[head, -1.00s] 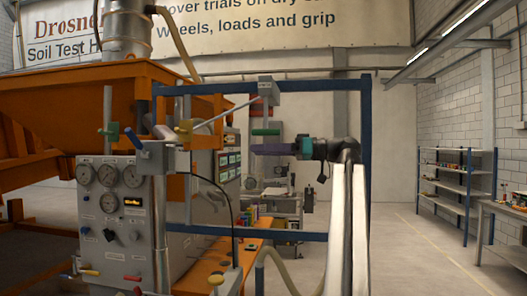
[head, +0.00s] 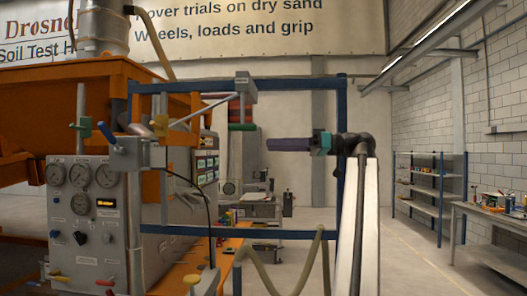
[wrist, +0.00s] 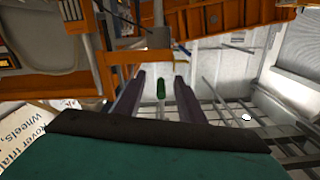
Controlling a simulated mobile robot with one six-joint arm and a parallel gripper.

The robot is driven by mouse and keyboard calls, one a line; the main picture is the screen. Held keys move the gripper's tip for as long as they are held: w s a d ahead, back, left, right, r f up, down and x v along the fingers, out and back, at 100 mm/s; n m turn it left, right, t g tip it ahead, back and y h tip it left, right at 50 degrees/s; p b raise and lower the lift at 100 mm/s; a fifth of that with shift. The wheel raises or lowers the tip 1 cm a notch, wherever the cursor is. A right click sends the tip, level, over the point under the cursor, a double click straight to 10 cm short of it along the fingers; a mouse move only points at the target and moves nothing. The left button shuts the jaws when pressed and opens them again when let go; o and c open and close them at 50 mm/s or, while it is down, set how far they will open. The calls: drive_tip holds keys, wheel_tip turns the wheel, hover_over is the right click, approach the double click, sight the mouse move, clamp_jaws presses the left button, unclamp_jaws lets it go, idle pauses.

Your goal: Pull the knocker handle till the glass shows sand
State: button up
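A green handle (head: 243,127) hangs at the end of a thin rod below a grey bracket (head: 241,82) on the blue frame. I take it as the knocker handle. My gripper (head: 269,144), with purple fingers and a teal body, is just right of it and slightly lower in the head view, apparently apart from it. In the wrist view the fingers (wrist: 160,76) are spread, and the green handle (wrist: 161,89) shows in the gap between them, touching neither. Its depth there is unclear. I cannot make out the glass or any sand in it.
A blue frame (head: 341,180) surrounds the handle area. A grey gauge panel (head: 92,225) with coloured levers and an orange hopper (head: 60,95) stand at left. A hose (head: 262,273) loops below my arm. Shelves (head: 430,185) and a bench (head: 490,215) are at right, beyond open floor.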

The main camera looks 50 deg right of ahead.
drive_tip(key=shift+v, duration=1.3)
